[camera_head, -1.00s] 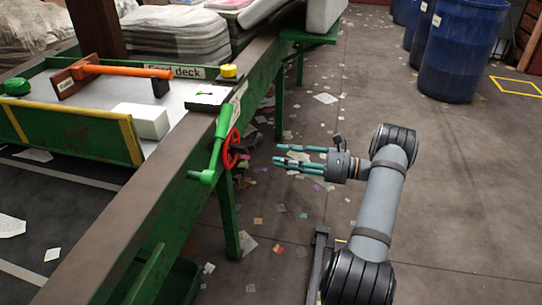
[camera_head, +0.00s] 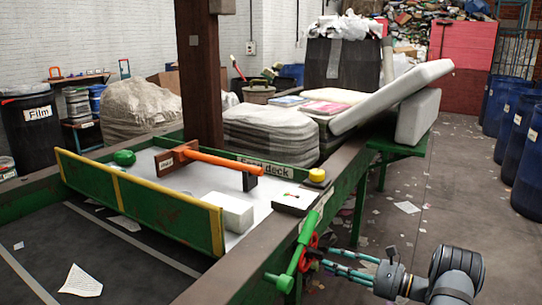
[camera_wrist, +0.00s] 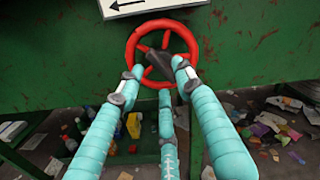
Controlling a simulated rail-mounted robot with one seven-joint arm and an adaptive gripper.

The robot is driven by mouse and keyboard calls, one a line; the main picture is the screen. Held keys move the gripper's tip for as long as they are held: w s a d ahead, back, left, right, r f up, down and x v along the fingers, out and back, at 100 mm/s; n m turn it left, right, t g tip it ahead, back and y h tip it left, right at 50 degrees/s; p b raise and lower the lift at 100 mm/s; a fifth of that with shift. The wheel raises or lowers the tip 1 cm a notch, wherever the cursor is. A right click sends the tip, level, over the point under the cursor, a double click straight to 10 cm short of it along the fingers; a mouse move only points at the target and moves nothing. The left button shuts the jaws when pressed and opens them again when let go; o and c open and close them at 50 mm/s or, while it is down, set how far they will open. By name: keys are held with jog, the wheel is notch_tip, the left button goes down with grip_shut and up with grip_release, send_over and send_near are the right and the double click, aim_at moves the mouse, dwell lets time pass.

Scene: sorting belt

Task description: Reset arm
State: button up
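My gripper (camera_head: 326,260) is at the lower right of the head view, beside the green side of the belt frame. Its teal fingers point left towards a red handwheel (camera_head: 308,246). In the wrist view the fingers are spread apart and empty, with their tips (camera_wrist: 155,85) in front of the red handwheel (camera_wrist: 134,44). I cannot tell whether the tips touch it. A green lever (camera_head: 292,262) stands tilted beside the wheel in the head view. An orange bar (camera_head: 215,160) with a dark red block at its left end lies over the pale deck.
A white block (camera_head: 232,211), a green knob (camera_head: 124,157) and a yellow button (camera_head: 317,175) are on the deck. A green wall (camera_head: 150,202) edges it. A dark post (camera_head: 201,80) rises behind. Blue barrels (camera_head: 527,165) line the right; the littered floor is otherwise open.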

aim_at(313, 255)
jog(key=x, duration=0.3)
jog(key=shift+w+a, duration=0.2)
jog(key=v, duration=1.1)
jog(key=x, duration=1.1)
jog(key=shift+s, duration=0.1)
jog(key=shift+n+b, duration=0.35)
jog(key=shift+n, duration=1.25)
